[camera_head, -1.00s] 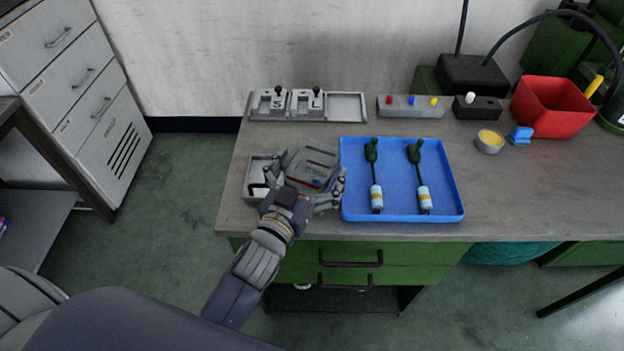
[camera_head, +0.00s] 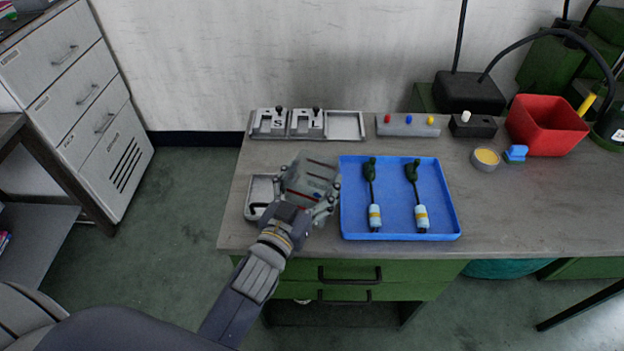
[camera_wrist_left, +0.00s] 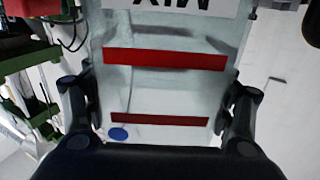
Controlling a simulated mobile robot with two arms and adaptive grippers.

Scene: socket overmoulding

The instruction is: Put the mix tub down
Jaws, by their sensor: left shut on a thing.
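The mix tub (camera_head: 312,172) is a pale grey, see-through container. In the left wrist view the tub (camera_wrist_left: 165,85) fills the middle, with a "MIX" label seen upside down, two red bands and a blue dot. My left gripper (camera_head: 305,205) is shut on the tub, one finger on each side of it. The gripper and tub are over the left part of the bench, between a small grey tray (camera_head: 262,190) and the blue tray (camera_head: 400,234). I cannot tell whether the tub's bottom touches the bench. My right gripper is not in view.
The blue tray holds two corded parts. Behind are a grey fixture (camera_head: 345,125) marked S, a button box (camera_head: 408,126) and a black switch box (camera_head: 473,126). A red bin (camera_head: 545,125), yellow-filled cup (camera_head: 485,159) and blue item (camera_head: 515,153) are right.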

